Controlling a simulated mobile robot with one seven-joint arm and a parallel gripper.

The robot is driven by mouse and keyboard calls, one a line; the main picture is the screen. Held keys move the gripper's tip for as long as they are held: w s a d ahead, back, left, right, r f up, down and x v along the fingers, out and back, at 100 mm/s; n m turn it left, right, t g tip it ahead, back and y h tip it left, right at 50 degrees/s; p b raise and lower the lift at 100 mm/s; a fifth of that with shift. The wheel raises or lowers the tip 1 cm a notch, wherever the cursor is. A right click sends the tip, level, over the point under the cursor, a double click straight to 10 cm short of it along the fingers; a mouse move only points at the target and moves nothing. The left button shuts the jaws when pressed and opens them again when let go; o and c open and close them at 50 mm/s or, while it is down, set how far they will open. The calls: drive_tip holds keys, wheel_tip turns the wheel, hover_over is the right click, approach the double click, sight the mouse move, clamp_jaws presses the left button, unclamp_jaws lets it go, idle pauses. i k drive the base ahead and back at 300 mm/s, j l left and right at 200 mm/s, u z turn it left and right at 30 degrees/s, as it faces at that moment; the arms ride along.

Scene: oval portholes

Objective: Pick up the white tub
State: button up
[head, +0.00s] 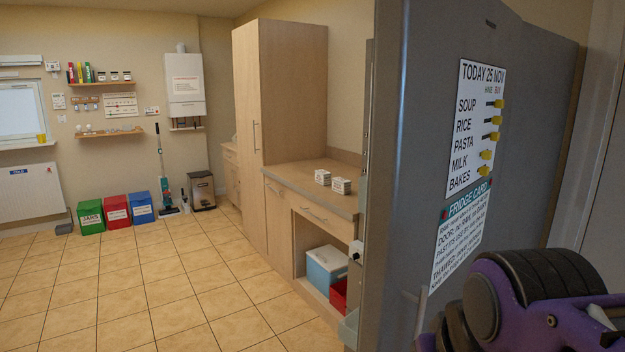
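I cannot make out a thing that is clearly a white tub. Two small white box-like packs stand on the wooden counter (290,178), a left one (322,177) and a right one (341,186); their print is too small to read. My arm's purple and black part fills the lower right corner, in front of the grey fridge side. My gripper's fingers do not show, so what they hold is hidden.
The grey fridge side (425,150) with lists stands close on the right. Under the counter are a blue-and-white box (325,268) and a red container (339,294). Green (90,217), red (116,211) and blue (142,208) bins stand far left. The tiled floor (130,290) is clear.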

sight(323, 177)
drive_tip(key=i+j, duration=0.1)
drive_tip(key=j, duration=0.3)
drive_tip(key=i+j+z, duration=0.1)
drive_tip(key=j, duration=0.3)
drive_tip(key=i+j, duration=0.2)
drive_tip(key=j, duration=0.2)
drive_tip(key=i+j+z, duration=0.15)
drive_tip(key=j, duration=0.2)
drive_tip(key=i+j, duration=0.15)
drive_tip(key=i, duration=0.25)
drive_tip(key=i+j+z, duration=0.1)
drive_tip(key=i, duration=0.3)
drive_tip(key=i+j, duration=0.25)
drive_tip(key=i, duration=0.15)
drive_tip(key=i+j+z, duration=0.15)
drive_tip(key=z, duration=0.9)
drive_tip(key=i+j+z, duration=0.25)
drive_tip(key=j+z, duration=0.3)
drive_tip(key=j, duration=0.2)
drive_tip(key=j+z, duration=0.25)
drive_tip(key=j, duration=0.55)
drive_tip(key=i, duration=0.1)
